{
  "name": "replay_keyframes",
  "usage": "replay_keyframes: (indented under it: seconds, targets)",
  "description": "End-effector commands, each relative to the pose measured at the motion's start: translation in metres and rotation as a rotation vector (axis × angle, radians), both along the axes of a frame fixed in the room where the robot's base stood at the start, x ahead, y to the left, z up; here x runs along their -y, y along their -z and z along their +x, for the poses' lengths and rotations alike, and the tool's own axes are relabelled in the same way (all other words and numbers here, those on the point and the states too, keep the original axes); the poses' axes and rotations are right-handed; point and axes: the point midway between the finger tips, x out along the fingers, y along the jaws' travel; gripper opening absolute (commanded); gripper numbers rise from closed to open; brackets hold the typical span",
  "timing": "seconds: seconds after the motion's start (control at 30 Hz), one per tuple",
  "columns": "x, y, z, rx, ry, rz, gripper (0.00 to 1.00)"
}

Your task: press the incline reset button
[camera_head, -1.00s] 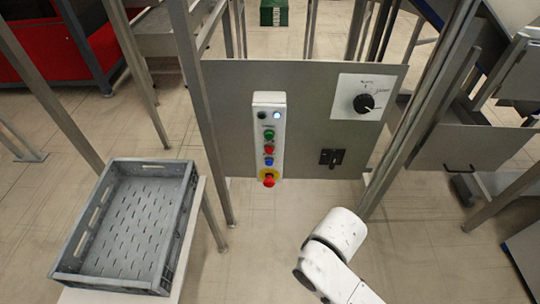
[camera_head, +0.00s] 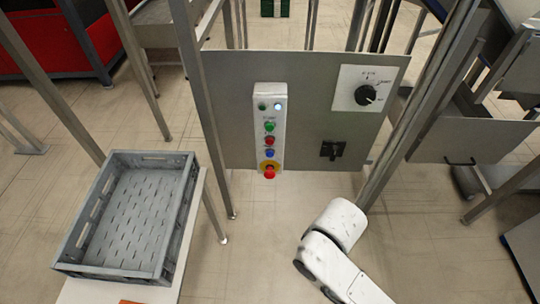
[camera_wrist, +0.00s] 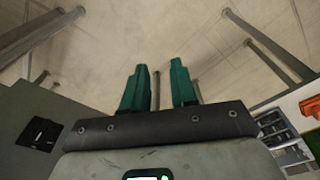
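A white control box (camera_head: 268,113) is mounted on a grey panel (camera_head: 225,85) between metal posts. From top to bottom it carries two small lamps, the right one lit, then a green button (camera_head: 270,127), a red button (camera_head: 269,141), a blue button (camera_head: 270,153) and a red emergency stop (camera_head: 269,171) on yellow. The labels are too small to read, so I cannot tell which is the incline reset button. In the wrist view my gripper (camera_wrist: 160,75) has its two teal fingers apart, with nothing between them. The head view shows my white arm below right of the box, its gripper hidden.
The panel also has a black rotary knob (camera_head: 365,95) and a black switch (camera_head: 332,150). An empty grey crate (camera_head: 180,222) sits on a white stand at the left. Metal posts flank the panel. Bare floor lies in front of it.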

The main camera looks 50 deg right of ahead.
Motion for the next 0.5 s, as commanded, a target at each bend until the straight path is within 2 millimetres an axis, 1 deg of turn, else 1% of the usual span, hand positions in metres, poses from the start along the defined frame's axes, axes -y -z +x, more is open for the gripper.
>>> replay_keyframes:
  seconds: [0.03,0.27,0.5]
  targets:
    - [0.0,0.0,0.0,0.0,0.0,0.0,0.22]
    - [0.0,0.0,0.0,0.0,0.0,0.0,0.0]
    - [0.0,0.0,0.0,0.0,0.0,0.0,0.0]
